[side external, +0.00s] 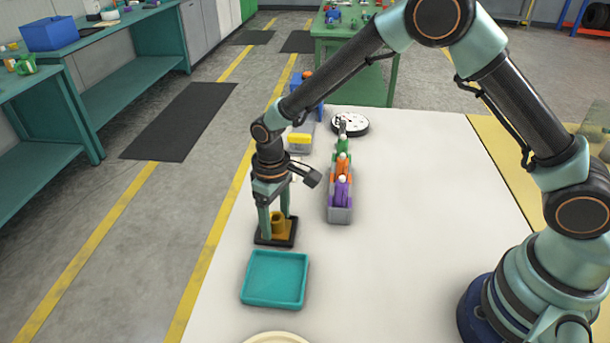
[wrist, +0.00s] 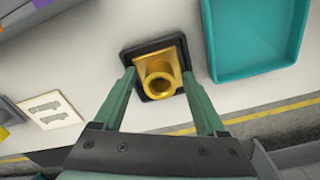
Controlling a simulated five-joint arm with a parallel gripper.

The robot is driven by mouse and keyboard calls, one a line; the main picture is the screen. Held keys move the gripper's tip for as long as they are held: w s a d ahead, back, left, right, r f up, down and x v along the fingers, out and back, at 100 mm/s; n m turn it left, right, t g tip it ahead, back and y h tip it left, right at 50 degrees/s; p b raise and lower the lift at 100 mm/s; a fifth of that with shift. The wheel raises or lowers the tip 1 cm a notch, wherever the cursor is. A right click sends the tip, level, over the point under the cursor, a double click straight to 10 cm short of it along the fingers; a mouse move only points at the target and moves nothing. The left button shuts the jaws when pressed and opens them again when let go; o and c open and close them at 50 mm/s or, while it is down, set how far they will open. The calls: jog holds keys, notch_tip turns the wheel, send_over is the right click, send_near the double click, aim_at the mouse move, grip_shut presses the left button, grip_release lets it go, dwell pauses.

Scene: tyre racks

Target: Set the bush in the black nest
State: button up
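The bush (wrist: 160,78) is a gold flanged tube with a squarish base. It stands upright in the black nest (wrist: 130,54), a small dark square holder on the table. The bush (side external: 278,222) and the nest (side external: 276,243) also show in the side view, under my gripper. My gripper (side external: 275,220) points down with one finger on each side of the bush. In the wrist view my gripper (wrist: 159,75) looks open, with small gaps between the fingers and the tube. Whether the flange is fully seated is hard to tell.
A teal tray (side external: 274,279) lies just in front of the nest. A grey rack (side external: 341,215) with purple, orange and green pieces stands to the right. A black-and-white disc (side external: 350,124) lies at the back. The middle right of the white table is clear.

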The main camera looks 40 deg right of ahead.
jog(key=shift+r, duration=0.1)
notch_tip(320, 180, up, 12)
jog(key=s+d+r+m+t, duration=0.2)
jog(key=s+d+r, duration=0.3)
jog(key=d+r, duration=0.45)
jog(key=s+d+r+m+t, duration=0.2)
jog(key=s+d+t, duration=0.1)
jog(key=s+d, duration=0.5)
jog(key=shift+s+m+t, duration=0.3)
jog(key=shift+s, duration=0.5)
